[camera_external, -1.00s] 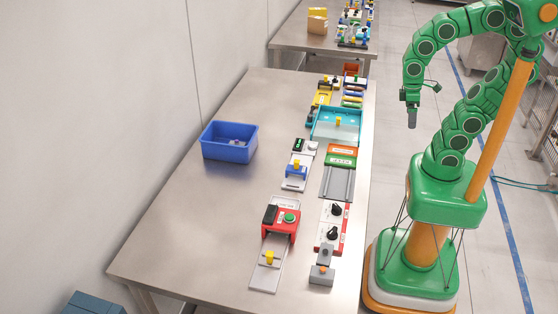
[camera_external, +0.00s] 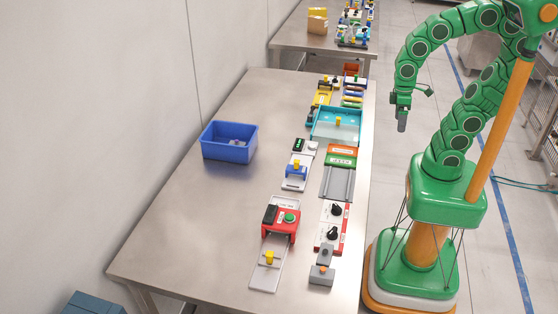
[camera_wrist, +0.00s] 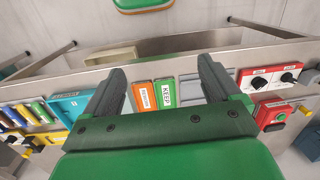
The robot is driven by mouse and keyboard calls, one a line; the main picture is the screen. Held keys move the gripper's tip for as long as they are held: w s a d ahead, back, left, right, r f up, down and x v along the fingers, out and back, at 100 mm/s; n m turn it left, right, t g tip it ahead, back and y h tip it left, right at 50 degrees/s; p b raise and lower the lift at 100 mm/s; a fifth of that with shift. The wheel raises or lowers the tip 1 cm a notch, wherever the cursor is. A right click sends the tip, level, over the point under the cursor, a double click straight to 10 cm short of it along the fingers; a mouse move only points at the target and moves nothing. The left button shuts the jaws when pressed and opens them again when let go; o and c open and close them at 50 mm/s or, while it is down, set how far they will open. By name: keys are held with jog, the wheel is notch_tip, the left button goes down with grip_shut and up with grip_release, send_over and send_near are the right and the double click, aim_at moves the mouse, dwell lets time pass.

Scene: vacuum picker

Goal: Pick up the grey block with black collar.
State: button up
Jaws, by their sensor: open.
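Two small grey blocks stand at the near right end of the table in the external view: a lower, wider one (camera_external: 321,276) and a smaller one (camera_external: 325,253) just behind it. A black collar cannot be made out on either at this size. A small grey item (camera_external: 236,143) also lies in the blue bin (camera_external: 228,153). My gripper (camera_external: 402,122) hangs in the air right of the table, apart from all of these. In the wrist view my gripper (camera_wrist: 162,82) is open, with nothing held between its two dark fingers. No grey block is clearly recognisable there.
A red box with a green button (camera_external: 281,220), a red-and-white knob panel (camera_external: 332,226), a grey slotted tray (camera_external: 338,183) and a teal tray (camera_external: 336,124) line the table's right side. Its left side is largely bare apart from the bin.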

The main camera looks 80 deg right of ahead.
jog(key=w+a+n+t+y, duration=0.1)
jog(key=w+a+t+y, duration=0.1)
jog(key=w+a, duration=0.6)
jog(key=w+a+n+t+y, duration=0.1)
jog(key=w+a, duration=0.5)
jog(key=a, duration=0.4)
jog(key=m+t, duration=0.2)
jog(key=t, duration=0.6)
send_over(328, 251)
jog(key=w, duration=0.2)
jog(key=f, duration=0.9)
jog(key=shift+s+d+f, duration=0.2)
jog(key=shift+s+d, duration=0.05)
jog(key=shift+d, duration=0.15)
jog(key=s+f+t+h, duration=0.1)
jog(key=s+f, duration=0.1)
jog(key=s+f+t+h, duration=0.1)
jog(key=s, duration=0.2)
jog(key=s+a+f+t+h, duration=0.1)
jog(key=s+f, duration=0.1)
jog(key=s, duration=0.1)
jog(key=shift+s+f+m+t, duration=0.25)
jog(key=shift+f+m+t, duration=0.05)
jog(key=shift+s+d+f+h, duration=0.2)
jog(key=shift+s+d+h, duration=0.15)
jog(key=shift+s, duration=0.25)
jog(key=shift+r+x, duration=0.2)
jog(key=shift+x, duration=1.3)
jog(key=shift+r+x, duration=0.15)
jog(key=shift+x, duration=2.35)
